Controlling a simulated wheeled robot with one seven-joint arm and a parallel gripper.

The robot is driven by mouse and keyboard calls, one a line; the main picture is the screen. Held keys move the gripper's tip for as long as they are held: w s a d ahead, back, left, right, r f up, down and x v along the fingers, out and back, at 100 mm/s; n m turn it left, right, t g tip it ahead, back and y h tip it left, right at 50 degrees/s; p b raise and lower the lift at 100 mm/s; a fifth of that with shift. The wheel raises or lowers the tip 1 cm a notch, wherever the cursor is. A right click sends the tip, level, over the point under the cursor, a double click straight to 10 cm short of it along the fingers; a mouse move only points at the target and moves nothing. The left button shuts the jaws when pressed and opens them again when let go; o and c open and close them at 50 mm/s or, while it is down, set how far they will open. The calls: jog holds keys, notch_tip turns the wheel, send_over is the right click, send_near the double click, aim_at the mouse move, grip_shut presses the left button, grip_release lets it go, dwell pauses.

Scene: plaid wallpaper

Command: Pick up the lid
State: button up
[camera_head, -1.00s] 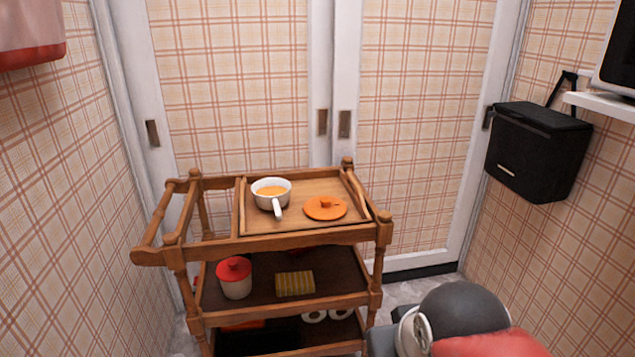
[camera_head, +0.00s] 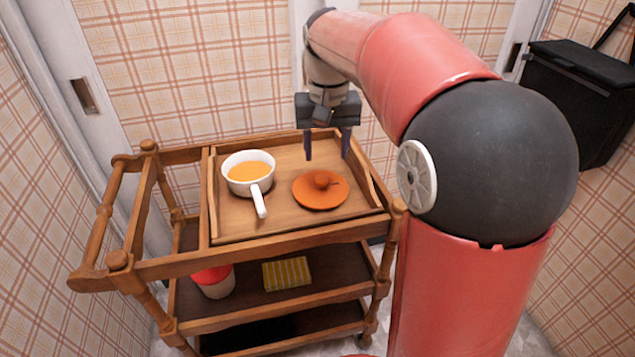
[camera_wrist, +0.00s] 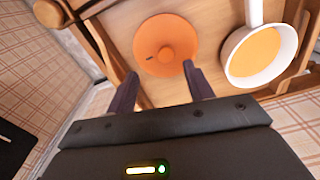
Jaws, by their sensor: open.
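The orange lid (camera_head: 318,193) lies flat on the wooden tray (camera_head: 232,228) on top of the cart, its round knob facing up. It also shows in the wrist view (camera_wrist: 153,60). A white pot (camera_head: 247,174) with orange contents stands left of the lid, its handle toward the front; it is at the right in the wrist view (camera_wrist: 262,55). My gripper (camera_head: 327,158) is open and empty, pointing down above the tray near the lid's far side. In the wrist view its two fingers (camera_wrist: 160,82) reach toward the lid. The fingers appear apart from the lid.
The cart's raised wooden rails (camera_head: 195,262) surround the top. A red-lidded jar (camera_head: 214,281) and a yellow striped cloth or sponge (camera_head: 287,273) sit on the shelf below. A black wall box (camera_head: 580,95) hangs at the right. Sliding doors stand close behind the cart.

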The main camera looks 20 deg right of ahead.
aim_at(321, 179)
jog(key=shift+w+f, duration=0.25)
jog(key=shift+w, duration=0.15)
jog(key=shift+w+f, duration=0.1)
jog(key=shift+f, duration=0.25)
jog(key=f, duration=0.7)
jog(key=shift+a+b, duration=0.4)
jog(key=shift+r, duration=0.1)
jog(key=shift+c, duration=0.4)
jog(key=c, duration=1)
